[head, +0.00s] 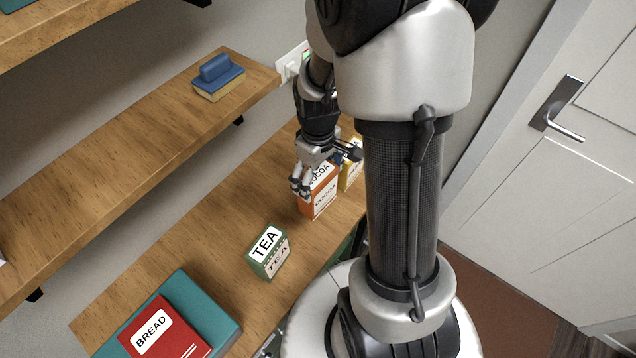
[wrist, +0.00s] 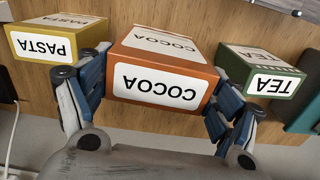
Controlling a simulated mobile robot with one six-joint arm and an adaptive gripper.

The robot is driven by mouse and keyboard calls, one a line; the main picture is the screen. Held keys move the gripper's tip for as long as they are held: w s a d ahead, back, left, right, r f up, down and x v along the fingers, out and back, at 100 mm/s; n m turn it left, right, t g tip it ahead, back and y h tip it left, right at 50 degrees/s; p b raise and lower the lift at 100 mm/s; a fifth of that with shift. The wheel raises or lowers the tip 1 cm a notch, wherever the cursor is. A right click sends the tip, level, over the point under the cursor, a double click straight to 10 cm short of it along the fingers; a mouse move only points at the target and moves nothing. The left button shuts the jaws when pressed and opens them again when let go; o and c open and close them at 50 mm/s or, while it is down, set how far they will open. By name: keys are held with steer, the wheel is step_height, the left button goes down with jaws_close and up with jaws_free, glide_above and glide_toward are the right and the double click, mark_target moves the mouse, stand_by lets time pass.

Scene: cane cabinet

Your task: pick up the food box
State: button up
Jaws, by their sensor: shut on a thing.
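The food box in my grasp is an orange cocoa box (head: 318,202) with white labels reading COCOA. It is upright at the wooden counter, partly covered by my gripper in the head view. In the wrist view the cocoa box (wrist: 164,72) sits between the two fingers. My gripper (head: 322,172) is shut on it; the wrist view shows my gripper (wrist: 158,108) with a blue-padded finger at each side of the box. I cannot tell whether the box touches the counter.
A yellow pasta box (wrist: 55,42) stands close to one side of the cocoa box. A green tea box (head: 267,252) stands on the other side with a gap. A red bread box (head: 165,335) lies on a teal thing. The upper shelf holds a blue and yellow item (head: 218,78).

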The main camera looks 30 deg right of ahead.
step_height(320, 180, up, 9)
steer(key=shift+b, duration=0.35)
steer(key=shift+r, duration=0.1)
stand_by(0.3)
steer(key=shift+w+a+r, duration=0.15)
steer(key=shift+w+r, duration=0.1)
steer(key=w+a+r+p, duration=0.2)
steer(key=w+a+r, duration=0.15)
steer(key=w, duration=0.25)
step_height(320, 180, down, 20)
steer(key=b, duration=0.6)
steer(key=shift+a+n, duration=0.3)
steer(key=shift+s, duration=0.15)
